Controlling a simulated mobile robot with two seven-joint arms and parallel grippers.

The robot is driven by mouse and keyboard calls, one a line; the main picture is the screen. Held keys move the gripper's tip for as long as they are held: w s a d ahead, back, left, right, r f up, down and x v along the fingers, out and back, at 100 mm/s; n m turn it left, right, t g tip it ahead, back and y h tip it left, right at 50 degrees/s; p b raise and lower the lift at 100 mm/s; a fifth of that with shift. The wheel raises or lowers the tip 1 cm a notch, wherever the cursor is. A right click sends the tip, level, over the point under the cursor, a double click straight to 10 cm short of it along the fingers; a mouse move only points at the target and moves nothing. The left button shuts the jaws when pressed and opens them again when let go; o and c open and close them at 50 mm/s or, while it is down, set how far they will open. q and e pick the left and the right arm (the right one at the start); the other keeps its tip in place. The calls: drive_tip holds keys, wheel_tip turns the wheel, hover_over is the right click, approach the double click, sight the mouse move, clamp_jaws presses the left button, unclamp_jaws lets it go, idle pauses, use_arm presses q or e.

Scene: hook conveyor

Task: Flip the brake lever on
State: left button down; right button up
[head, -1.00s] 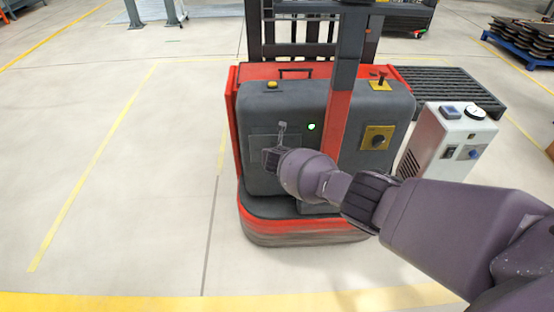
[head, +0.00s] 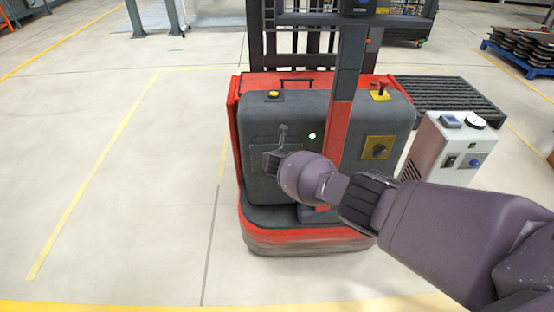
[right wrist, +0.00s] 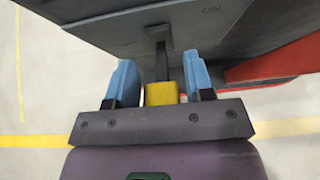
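The brake lever is a dark bar (right wrist: 161,66) with a yellow end (right wrist: 161,93) in the right wrist view. In the head view, my right gripper (head: 272,160) is at the front panel of the grey and red truck (head: 255,180). A small light-grey part (head: 283,131) shows just above it; the lever's yellow end is hidden there. My left gripper is out of view.
The truck's front also has a green light (head: 312,136), a yellow plate with a black knob (head: 376,148), a yellow button (head: 273,94) and a red-topped stick (head: 381,90). A white control box (head: 447,150) stands at right. The floor at left is clear.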

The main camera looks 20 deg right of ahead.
drive_tip(key=shift+o, duration=1)
drive_tip(key=shift+f, duration=0.1)
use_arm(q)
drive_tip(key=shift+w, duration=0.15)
use_arm(e)
drive_tip(key=shift+s, duration=0.1)
drive_tip(key=shift+a, duration=0.1)
drive_tip(key=shift+s+r+p, duration=0.2)
drive_tip(key=shift+r+p, duration=0.15)
use_arm(q)
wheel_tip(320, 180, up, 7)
drive_tip(key=p, duration=0.7)
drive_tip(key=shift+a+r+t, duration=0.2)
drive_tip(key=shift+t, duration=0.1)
use_arm(e)
drive_tip(key=v, duration=1)
drive_tip(key=shift+s+f, duration=0.1)
drive_tip(key=shift+f, duration=0.05)
